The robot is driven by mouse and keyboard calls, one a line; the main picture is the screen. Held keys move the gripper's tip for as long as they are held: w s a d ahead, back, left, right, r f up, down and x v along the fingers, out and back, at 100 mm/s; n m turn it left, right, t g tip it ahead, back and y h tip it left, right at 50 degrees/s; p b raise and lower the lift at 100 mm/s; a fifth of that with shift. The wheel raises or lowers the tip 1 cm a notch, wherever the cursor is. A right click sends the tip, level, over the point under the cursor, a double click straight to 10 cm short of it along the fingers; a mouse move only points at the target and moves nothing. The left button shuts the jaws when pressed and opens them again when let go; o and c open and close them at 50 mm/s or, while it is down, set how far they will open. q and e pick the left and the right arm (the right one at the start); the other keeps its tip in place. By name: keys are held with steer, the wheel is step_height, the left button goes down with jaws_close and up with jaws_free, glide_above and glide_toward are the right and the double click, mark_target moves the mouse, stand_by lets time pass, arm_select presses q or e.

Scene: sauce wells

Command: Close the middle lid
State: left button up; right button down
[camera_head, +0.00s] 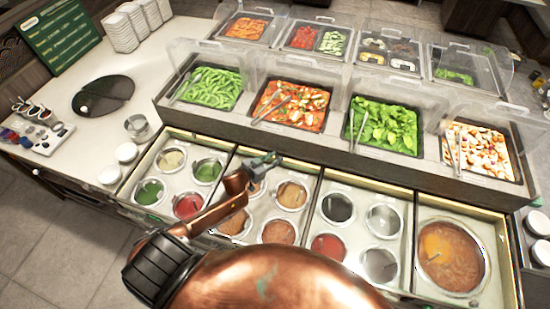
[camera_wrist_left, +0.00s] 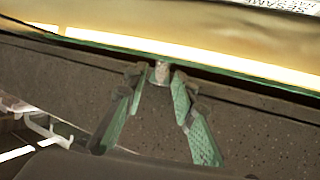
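The sauce wells sit in steel panels side by side along the front of the counter. My left gripper (camera_head: 272,160) is at the back edge of the second panel from the left, which has brown and tan sauces (camera_head: 292,195). In the left wrist view a small metal knob (camera_wrist_left: 161,72) stands on a brass-coloured edge (camera_wrist_left: 215,62), probably the middle lid's. The two teal fingers of my left gripper (camera_wrist_left: 160,80) flank the knob closely; whether they press on it is unclear. I cannot make out the lid's whole shape. My right gripper is not in view.
Food trays such as the green leaves (camera_head: 385,126) stand on the raised shelf behind, under clear guards (camera_head: 300,68). A soup well (camera_head: 450,252) is at the right. White bowls (camera_head: 110,174) stand left of the wells. My copper arm hides part of the front wells.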

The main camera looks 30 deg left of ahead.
arm_select(q)
steer(key=shift+w, duration=0.1)
steer(key=shift+c, duration=0.4)
jaws_close()
